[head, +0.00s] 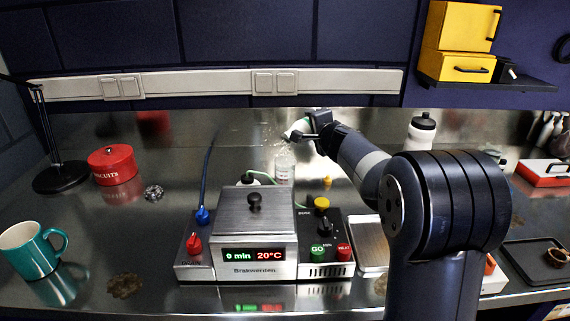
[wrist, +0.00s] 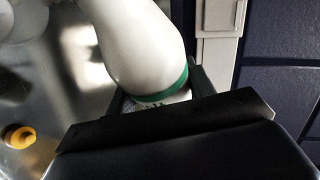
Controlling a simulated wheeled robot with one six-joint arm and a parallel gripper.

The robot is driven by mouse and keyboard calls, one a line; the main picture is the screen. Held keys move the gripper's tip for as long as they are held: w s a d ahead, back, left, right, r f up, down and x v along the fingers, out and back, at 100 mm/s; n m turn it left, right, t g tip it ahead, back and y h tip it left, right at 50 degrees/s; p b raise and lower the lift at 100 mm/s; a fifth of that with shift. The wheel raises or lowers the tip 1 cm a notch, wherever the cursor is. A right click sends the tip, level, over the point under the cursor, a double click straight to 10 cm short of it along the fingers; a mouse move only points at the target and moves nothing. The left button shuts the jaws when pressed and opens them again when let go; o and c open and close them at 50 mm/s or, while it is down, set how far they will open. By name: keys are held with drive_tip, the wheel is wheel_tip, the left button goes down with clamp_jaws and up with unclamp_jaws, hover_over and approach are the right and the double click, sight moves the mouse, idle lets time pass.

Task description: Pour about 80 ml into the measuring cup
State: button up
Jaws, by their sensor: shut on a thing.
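My gripper (head: 309,127) is shut on a white bottle with a green band (head: 297,128). The bottle is tilted, its free end pointing left and down, above a clear cup with markings (head: 285,170), which looks like the measuring cup. The cup stands upright on the steel bench behind the metal device. In the wrist view the bottle (wrist: 138,45) fills the upper middle, and its green band is by the jaws. The bottle's mouth is out of that view. Small pale specks show near the bottle and above the cup; the cup's liquid level is too small to read.
The metal device (head: 254,225) with a knobbed lid and display stands in front of the cup. A white item with a green loop (head: 250,178) is left of the cup. A small orange item (head: 327,183) stands right. A red tin (head: 112,165) and teal mug (head: 32,250) are farther left.

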drive_tip(key=shift+r+b, duration=0.15)
drive_tip(key=shift+b, duration=0.35)
drive_tip(key=shift+r+p, duration=0.15)
drive_tip(key=shift+p, duration=0.15)
drive_tip(key=shift+r+p, duration=0.1)
drive_tip(key=shift+p, duration=1.05)
wheel_tip(320, 180, down, 2)
drive_tip(key=m+g+p, duration=0.1)
drive_tip(key=m+p, duration=0.1)
drive_tip(key=p, duration=0.4)
drive_tip(key=shift+w+d+p, duration=0.1)
drive_tip(key=shift+d+p, duration=0.05)
drive_tip(key=shift+p, duration=0.2)
drive_tip(key=shift+f+y, duration=0.3)
drive_tip(key=shift+f, duration=0.3)
drive_tip(key=shift+p, duration=0.55)
drive_tip(key=shift+w+d+m+g+p, duration=0.1)
drive_tip(key=shift+m+g+p, duration=0.2)
drive_tip(key=shift+p, duration=0.6)
